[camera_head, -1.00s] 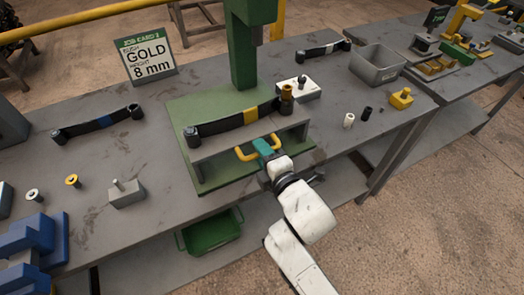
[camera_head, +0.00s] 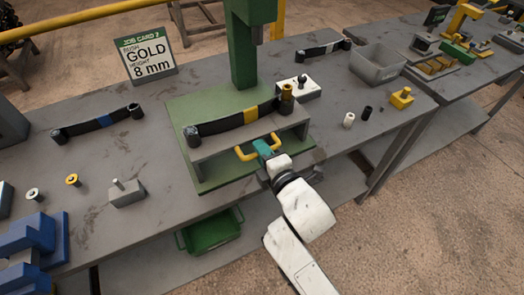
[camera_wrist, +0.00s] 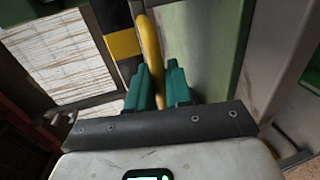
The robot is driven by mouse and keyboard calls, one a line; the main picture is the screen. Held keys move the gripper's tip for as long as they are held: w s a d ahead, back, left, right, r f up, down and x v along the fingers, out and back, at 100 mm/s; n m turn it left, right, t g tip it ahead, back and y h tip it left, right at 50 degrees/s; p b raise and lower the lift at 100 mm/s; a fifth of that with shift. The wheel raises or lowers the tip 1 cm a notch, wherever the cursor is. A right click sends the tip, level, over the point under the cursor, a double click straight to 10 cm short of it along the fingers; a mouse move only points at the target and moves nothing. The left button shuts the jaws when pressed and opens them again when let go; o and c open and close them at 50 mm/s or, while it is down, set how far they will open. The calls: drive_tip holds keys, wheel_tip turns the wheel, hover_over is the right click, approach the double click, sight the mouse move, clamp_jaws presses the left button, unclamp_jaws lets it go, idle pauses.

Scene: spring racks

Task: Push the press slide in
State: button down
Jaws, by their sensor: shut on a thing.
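The press slide (camera_head: 222,146) is a grey raised block on the green press base (camera_head: 183,105), with a yellow loop handle (camera_head: 242,155) on its front. A dark leaf spring (camera_head: 222,125) with a yellow band lies on it. A gold bush (camera_head: 286,91) stands at the spring's right eye. My gripper (camera_head: 263,147) has teal fingers and is shut on the handle at the slide's front. In the wrist view the yellow handle (camera_wrist: 150,42) runs between my teal fingers (camera_wrist: 158,88), beside the spring's yellow band (camera_wrist: 122,44). The fingertips' contact is partly hidden.
The green press column (camera_head: 242,50) rises behind the slide. A job card (camera_head: 149,58) reads gold, 8 mm. A white block (camera_head: 300,90), a grey bin (camera_head: 376,66) and small bushes stand right. Another spring (camera_head: 97,124) and a blue fixture (camera_head: 35,240) are left.

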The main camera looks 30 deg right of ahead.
sight(246, 122)
drive_tip(key=r+x, duration=0.1)
drive_tip(key=x, duration=0.4)
drive_tip(key=r+b+x, duration=0.1)
drive_tip(key=x, duration=0.5)
drive_tip(key=r+b+x, duration=0.1)
drive_tip(key=x, duration=0.4)
drive_tip(key=shift+w, duration=0.55)
drive_tip(key=shift+w+r, duration=0.2)
drive_tip(key=c, duration=1.2)
unclamp_jaws()
drive_tip(key=shift+w, duration=0.15)
drive_tip(key=v, duration=1.1)
drive_tip(key=shift+w, duration=0.1)
